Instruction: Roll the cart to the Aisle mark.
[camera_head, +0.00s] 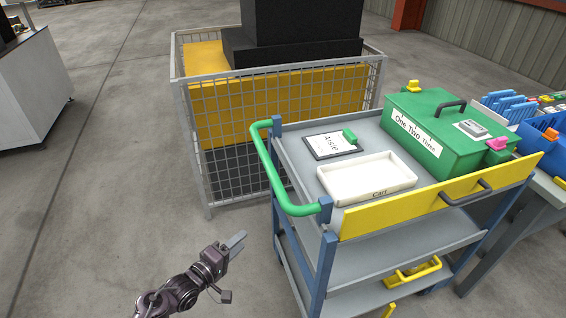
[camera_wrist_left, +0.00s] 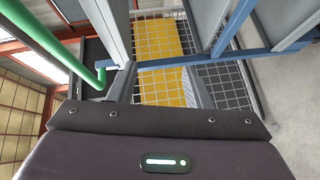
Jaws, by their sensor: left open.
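The handle also shows at the left of the left wrist view (camera_wrist_left: 60,62). My left gripper (camera_head: 236,266) is open and empty, low over the floor, left of the cart and apart from the handle. A clipboard card reading "Aisle" (camera_head: 331,143) lies on the cart's top. I cannot make out an Aisle mark on the floor. My right gripper is not in view.
A wire cage (camera_head: 199,172) with yellow and black contents stands close behind the cart. The cart carries a white tray (camera_head: 368,177) and a green box (camera_head: 437,112). A table (camera_head: 541,186) with blue bins stands at right. The grey floor (camera_head: 95,165) is open at left.

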